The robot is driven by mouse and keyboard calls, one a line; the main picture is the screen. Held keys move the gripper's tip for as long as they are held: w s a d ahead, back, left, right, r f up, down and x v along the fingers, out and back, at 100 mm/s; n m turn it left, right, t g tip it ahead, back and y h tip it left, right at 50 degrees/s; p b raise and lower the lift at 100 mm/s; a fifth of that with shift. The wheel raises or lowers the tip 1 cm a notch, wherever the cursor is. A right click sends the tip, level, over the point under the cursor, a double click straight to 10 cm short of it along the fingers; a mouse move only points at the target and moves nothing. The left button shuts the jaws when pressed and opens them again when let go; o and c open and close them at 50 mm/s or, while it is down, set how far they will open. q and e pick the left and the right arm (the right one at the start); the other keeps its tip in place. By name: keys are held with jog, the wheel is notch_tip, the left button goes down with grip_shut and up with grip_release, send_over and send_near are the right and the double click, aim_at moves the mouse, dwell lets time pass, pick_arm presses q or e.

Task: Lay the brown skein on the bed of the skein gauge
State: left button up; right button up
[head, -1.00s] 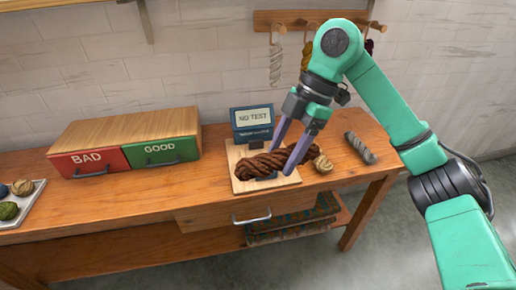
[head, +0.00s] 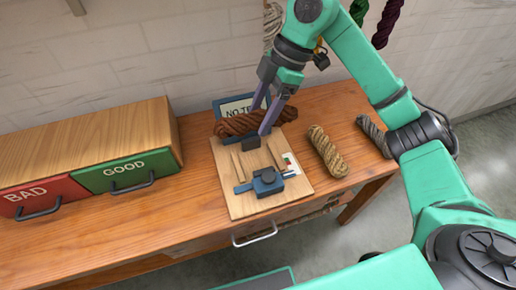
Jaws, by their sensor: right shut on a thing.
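The brown skein (head: 237,124) is held up at the back of the skein gauge, in front of its screen. My right gripper (head: 267,118) is shut on the skein, with its two purple fingers around it. The skein gauge (head: 238,202) has a light wooden board, a blue clamp-like part (head: 267,183) at its front and a dark block behind. Its bed between the wooden strips is bare. The gauge's screen (head: 232,108) is partly hidden by the skein and my fingers. My left gripper is not in view.
A tan skein (head: 327,151) lies just right of the gauge, and a grey skein (head: 373,136) lies farther right beside my arm. The BAD drawer (head: 45,193) and GOOD drawer (head: 118,170) are shut at the left. Skeins hang on the wall at the back.

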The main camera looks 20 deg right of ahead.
notch_tip(320, 180, down, 14)
jog(key=shift+w+r, duration=0.15)
jog(key=o, duration=1.1)
jog(key=shift+w, duration=0.1)
jog(key=shift+c, duration=0.2)
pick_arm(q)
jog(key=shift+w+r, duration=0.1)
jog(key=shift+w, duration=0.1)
pick_arm(e)
jog(key=shift+d+r, duration=0.15)
jog(key=v, duration=1.1)
jog(key=shift+d+r+b, duration=0.15)
jog(key=shift+r+b, duration=0.15)
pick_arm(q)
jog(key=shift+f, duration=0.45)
